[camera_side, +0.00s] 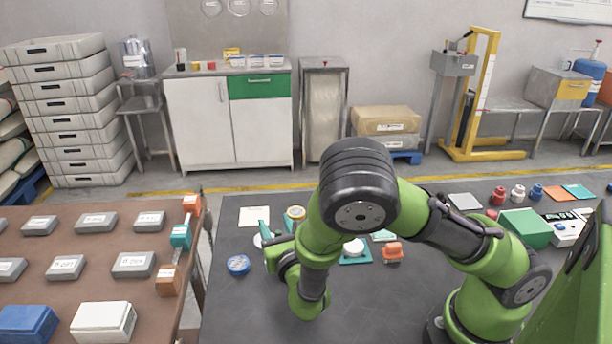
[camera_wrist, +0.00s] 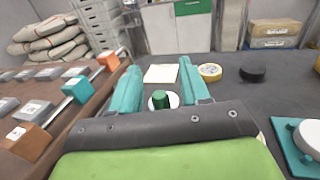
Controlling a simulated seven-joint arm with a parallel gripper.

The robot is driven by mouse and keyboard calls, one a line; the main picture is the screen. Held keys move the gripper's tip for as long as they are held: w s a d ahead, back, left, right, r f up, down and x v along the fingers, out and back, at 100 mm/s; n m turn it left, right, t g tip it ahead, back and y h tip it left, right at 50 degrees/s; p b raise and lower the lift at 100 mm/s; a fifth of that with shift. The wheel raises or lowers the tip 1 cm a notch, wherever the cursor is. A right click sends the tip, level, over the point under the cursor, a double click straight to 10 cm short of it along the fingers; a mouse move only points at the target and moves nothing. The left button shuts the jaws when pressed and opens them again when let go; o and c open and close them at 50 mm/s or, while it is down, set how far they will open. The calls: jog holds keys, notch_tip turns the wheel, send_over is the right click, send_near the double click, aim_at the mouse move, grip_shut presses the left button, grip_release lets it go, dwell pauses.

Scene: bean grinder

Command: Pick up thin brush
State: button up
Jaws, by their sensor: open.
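I cannot make out a thin brush in either view. My gripper (camera_wrist: 158,70) has two teal fingers, apart and with nothing gripped between them. In the wrist view, a green knob on a white disc (camera_wrist: 159,100) shows between and below the fingers; I cannot tell its height from them. In the side view my gripper (camera_side: 264,232) is over the left part of the dark table, partly hidden by my arm. A cream paper sheet (camera_wrist: 161,73) lies beyond the fingertips, with a yellow-rimmed round item (camera_wrist: 210,71) to its right.
A blue round tin (camera_side: 238,265) lies near the dark table's left edge. A teal pad with a white disc (camera_side: 354,251) and an orange block (camera_side: 392,253) lie right of my gripper. A brown table (camera_side: 80,240) with grey labelled blocks stands left, across a narrow gap.

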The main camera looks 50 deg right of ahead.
grip_shut()
dwell(0.3)
notch_tip(320, 180, up, 10)
dwell(0.7)
